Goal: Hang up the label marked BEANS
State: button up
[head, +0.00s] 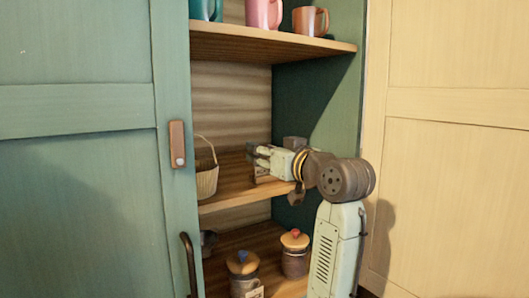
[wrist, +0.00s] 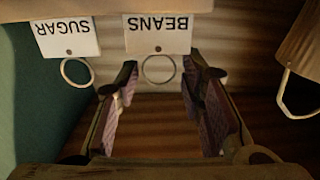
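The white label marked BEANS (wrist: 158,33) appears upside down at the top middle of the wrist view. A small dark hole and a pale ring (wrist: 144,68) are at its edge. My gripper (wrist: 163,78) is open, one finger on each side of the ring, with gaps between. Whether the ring lies fully between the fingertips in depth is unclear. A second label, marked SUGAR (wrist: 67,38), with its own ring, is to the left. In the head view my gripper (head: 254,157) reaches over the middle shelf; the labels are mostly hidden there.
A wicker basket (head: 207,180) with an upright handle stands at the shelf's left; it also shows at right in the wrist view (wrist: 304,45). Jars with wooden lids (head: 295,262) (head: 243,284) stand on the shelf below. Mugs (head: 310,21) stand above. A green door (head: 85,190) is at left.

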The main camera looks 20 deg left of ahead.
jog(key=shift+o, duration=0.2)
jog(key=shift+r, duration=0.1)
jog(key=shift+d, duration=0.1)
jog(key=b+v, duration=0.4)
jog(key=v, duration=0.7)
jog(key=shift+s+d+b, duration=0.25)
jog(key=shift+s+b, duration=0.05)
jog(key=shift+s, duration=0.05)
